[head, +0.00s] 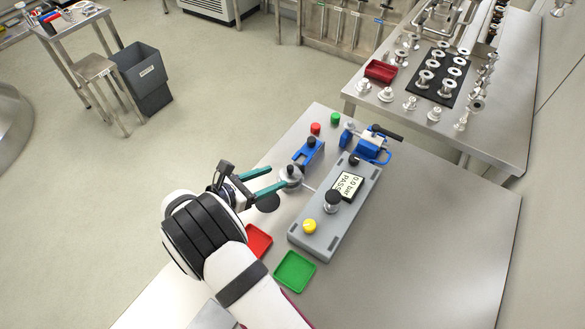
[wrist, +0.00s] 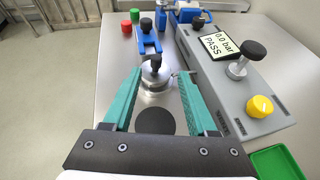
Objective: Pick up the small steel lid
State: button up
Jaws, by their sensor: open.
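A small round steel piece with a black knob on top, which looks like the steel lid (head: 291,176), stands upright on the table left of the grey test unit. In the wrist view my gripper (wrist: 162,74) spans wider than the lid. I cannot tell whether either finger touches it. A black disc (wrist: 155,121) lies flat between the fingers.
The grey unit (head: 335,210) with a PASS display and yellow button stands right of the lid. A blue fixture (head: 308,152) stands behind it. Red (head: 258,240) and green (head: 294,271) trays lie in front. The table's right side is clear.

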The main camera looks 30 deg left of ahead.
aim_at(290, 166)
jog(key=x, duration=0.8)
jog(key=shift+a, duration=0.4)
grip_shut()
